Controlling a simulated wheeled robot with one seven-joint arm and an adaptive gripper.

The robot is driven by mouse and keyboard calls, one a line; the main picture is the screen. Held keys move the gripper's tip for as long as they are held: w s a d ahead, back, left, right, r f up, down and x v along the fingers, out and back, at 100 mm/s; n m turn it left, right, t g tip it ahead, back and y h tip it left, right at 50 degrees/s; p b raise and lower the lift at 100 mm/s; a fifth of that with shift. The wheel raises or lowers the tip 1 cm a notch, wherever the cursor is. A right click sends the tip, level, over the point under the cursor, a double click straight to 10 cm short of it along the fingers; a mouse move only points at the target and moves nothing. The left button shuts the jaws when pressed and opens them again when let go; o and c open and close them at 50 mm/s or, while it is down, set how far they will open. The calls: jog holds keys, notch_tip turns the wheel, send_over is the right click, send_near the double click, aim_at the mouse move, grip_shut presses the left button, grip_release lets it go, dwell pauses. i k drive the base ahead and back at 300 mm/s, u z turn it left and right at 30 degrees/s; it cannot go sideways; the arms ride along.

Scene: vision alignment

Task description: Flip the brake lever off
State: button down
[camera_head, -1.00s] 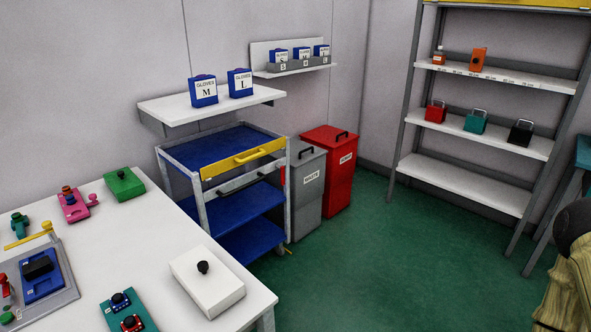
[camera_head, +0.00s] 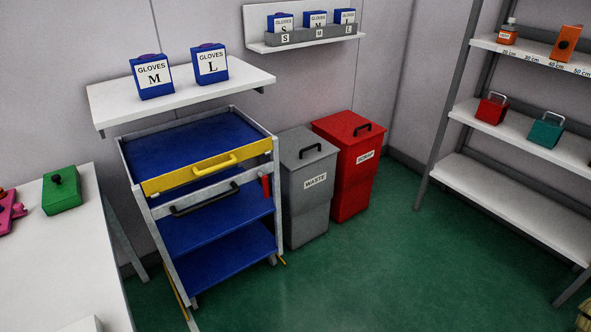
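A cart (camera_head: 205,185) with blue shelves and a grey frame stands left of the middle, against the wall. A small red lever-like part (camera_head: 265,187) is on its front right post, near the dark drawer handle (camera_head: 205,199); it looks like the brake lever and points roughly downward. Its exact setting is too small to tell. The top drawer front (camera_head: 190,176) is yellow with a yellow handle. Thin yellow parts show low at the cart's legs. My gripper is not in view.
A grey waste bin (camera_head: 306,190) and a red bin (camera_head: 346,165) stand right of the cart. A white table (camera_head: 65,270) is at the left, close to the cart. A wall shelf (camera_head: 190,92) hangs above the cart. Green floor (camera_head: 390,270) is clear in front, up to the rack (camera_head: 520,200).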

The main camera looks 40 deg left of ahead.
aim_at(265, 179)
jog(key=i, duration=1.6)
jog(key=u, duration=4)
jog(key=i, duration=0.4)
jog(key=z, duration=1.7)
